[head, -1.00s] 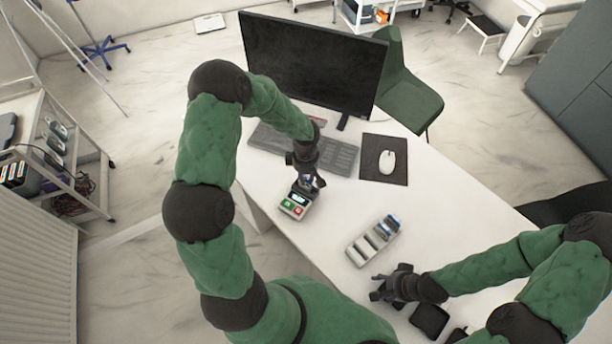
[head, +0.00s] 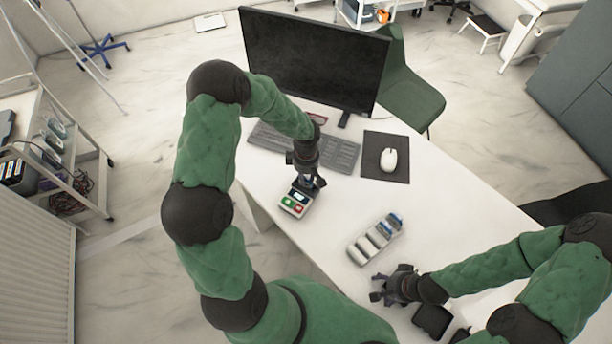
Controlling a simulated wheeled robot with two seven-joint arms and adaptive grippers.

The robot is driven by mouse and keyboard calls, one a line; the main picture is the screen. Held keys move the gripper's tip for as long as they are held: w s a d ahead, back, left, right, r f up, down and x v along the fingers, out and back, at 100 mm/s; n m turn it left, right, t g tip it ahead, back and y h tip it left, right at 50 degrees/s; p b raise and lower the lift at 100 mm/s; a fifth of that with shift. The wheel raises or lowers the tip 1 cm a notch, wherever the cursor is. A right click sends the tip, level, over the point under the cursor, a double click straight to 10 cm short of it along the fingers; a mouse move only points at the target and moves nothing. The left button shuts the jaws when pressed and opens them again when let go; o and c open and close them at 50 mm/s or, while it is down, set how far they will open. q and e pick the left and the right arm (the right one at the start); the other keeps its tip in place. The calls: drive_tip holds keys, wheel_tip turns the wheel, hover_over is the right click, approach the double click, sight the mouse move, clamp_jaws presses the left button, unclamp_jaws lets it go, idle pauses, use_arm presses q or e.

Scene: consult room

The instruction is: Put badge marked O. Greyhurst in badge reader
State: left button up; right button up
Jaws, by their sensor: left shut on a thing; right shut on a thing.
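The badge reader (head: 295,202) is a small device with a lit screen and green and red keys, on the white desk. My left gripper (head: 308,184) points down at the reader's back end. It is shut on a badge, mostly hidden by the fingers and reader; its name cannot be read, and I cannot tell how far it sits in the reader. A light grey rack (head: 363,248) with several slots stands to the right, with blue and white badges at its far end. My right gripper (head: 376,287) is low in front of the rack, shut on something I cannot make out.
A keyboard (head: 335,155), a large monitor (head: 310,60) and a mouse (head: 388,160) on a dark pad stand behind. Dark flat items (head: 432,320) lie near my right gripper. The desk between reader and rack is clear.

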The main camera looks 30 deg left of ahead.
use_arm(q)
drive_tip(key=shift+f, duration=0.1)
use_arm(e)
drive_tip(key=shift+w+f, duration=0.1)
drive_tip(key=shift+f, duration=0.05)
use_arm(q)
drive_tip(key=o, duration=0.9)
drive_tip(key=shift+o, duration=0.2)
drive_tip(key=shift+o, duration=1.2)
drive_tip(key=shift+w+r+p, duration=0.1)
drive_tip(key=shift+r+p, duration=0.45)
drive_tip(key=shift+r, duration=0.65)
use_arm(e)
drive_tip(key=shift+d+r, duration=0.1)
drive_tip(key=shift+r, duration=0.4)
use_arm(q)
drive_tip(key=shift+r+p, duration=0.95)
drive_tip(key=shift+r, duration=1.4)
use_arm(e)
drive_tip(key=shift+r, duration=1)
